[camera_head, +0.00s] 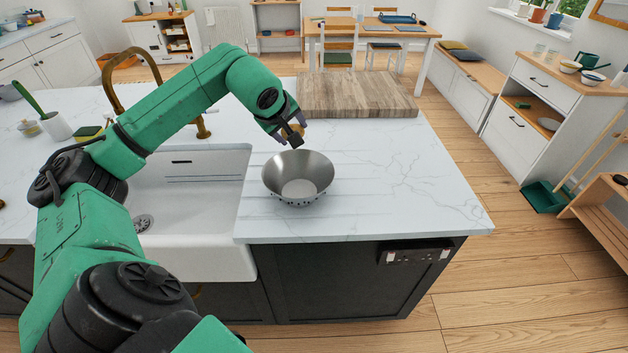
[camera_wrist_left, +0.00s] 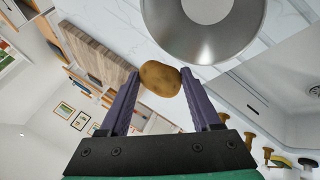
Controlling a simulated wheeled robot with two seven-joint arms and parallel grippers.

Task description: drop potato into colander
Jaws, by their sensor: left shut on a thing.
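A steel colander (camera_head: 297,176) stands on the white marble counter, just right of the sink. It looks empty in the head view, and part of it also shows at the top of the left wrist view (camera_wrist_left: 205,30). My left gripper (camera_head: 293,135) is above the counter at the colander's far side. In the left wrist view its two purple fingers (camera_wrist_left: 159,85) are shut on a brown potato (camera_wrist_left: 160,78). The potato is mostly hidden behind the gripper in the head view. My right gripper is in neither view.
A wooden cutting board (camera_head: 357,95) lies on the counter behind the colander. A white sink (camera_head: 190,195) with a brass faucet (camera_head: 125,62) is on the left. The counter right of the colander is clear. A dining table (camera_head: 375,28) stands farther back.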

